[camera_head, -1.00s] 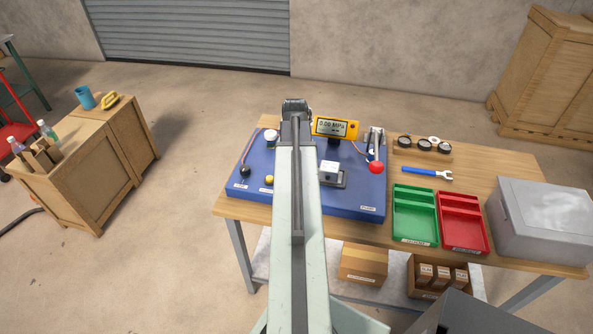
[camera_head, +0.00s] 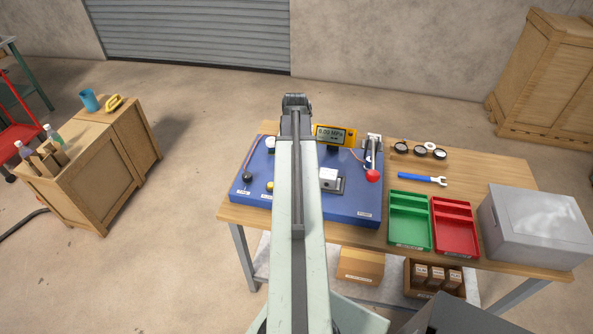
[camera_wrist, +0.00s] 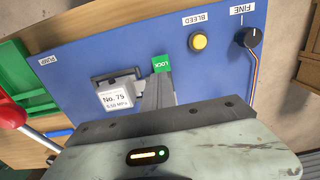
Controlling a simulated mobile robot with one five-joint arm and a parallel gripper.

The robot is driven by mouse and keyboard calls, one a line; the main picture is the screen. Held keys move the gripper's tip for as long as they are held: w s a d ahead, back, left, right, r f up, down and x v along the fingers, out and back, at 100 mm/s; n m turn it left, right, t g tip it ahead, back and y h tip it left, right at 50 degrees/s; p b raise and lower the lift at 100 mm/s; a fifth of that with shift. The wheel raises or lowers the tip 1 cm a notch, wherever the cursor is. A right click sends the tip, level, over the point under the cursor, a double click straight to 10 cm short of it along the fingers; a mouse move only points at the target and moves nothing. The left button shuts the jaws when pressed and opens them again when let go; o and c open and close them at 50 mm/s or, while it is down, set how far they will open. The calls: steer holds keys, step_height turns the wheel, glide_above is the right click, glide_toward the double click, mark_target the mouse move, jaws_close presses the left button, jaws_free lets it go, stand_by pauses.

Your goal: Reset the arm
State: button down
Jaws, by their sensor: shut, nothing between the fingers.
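My arm reaches forward over the bench in the head view, with my gripper (camera_head: 296,103) at its far end above the back edge of the blue panel (camera_head: 345,208). In the wrist view my gripper (camera_wrist: 158,92) is shut and empty, over the panel. Near its tips are a green LOCK label (camera_wrist: 162,63) and a white block marked No. 75 (camera_wrist: 115,101). A yellow BLEED button (camera_wrist: 199,41) and a black FINE knob (camera_wrist: 250,37) lie beyond. My arm hides the panel's middle in the head view.
A yellow gauge (camera_head: 335,134) and a red-knobbed lever (camera_head: 373,175) are at the panel's right. A wooden cabinet (camera_head: 100,185) stands left, across open floor.

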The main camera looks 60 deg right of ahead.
stand_by(0.3)
steer(key=w+a+n, duration=0.6)
steer(key=w+a, duration=1.3)
steer(key=a, duration=0.2)
steer(key=w+a+n, duration=0.3)
steer(key=a+n, duration=0.5)
steer(key=a, duration=2.2)
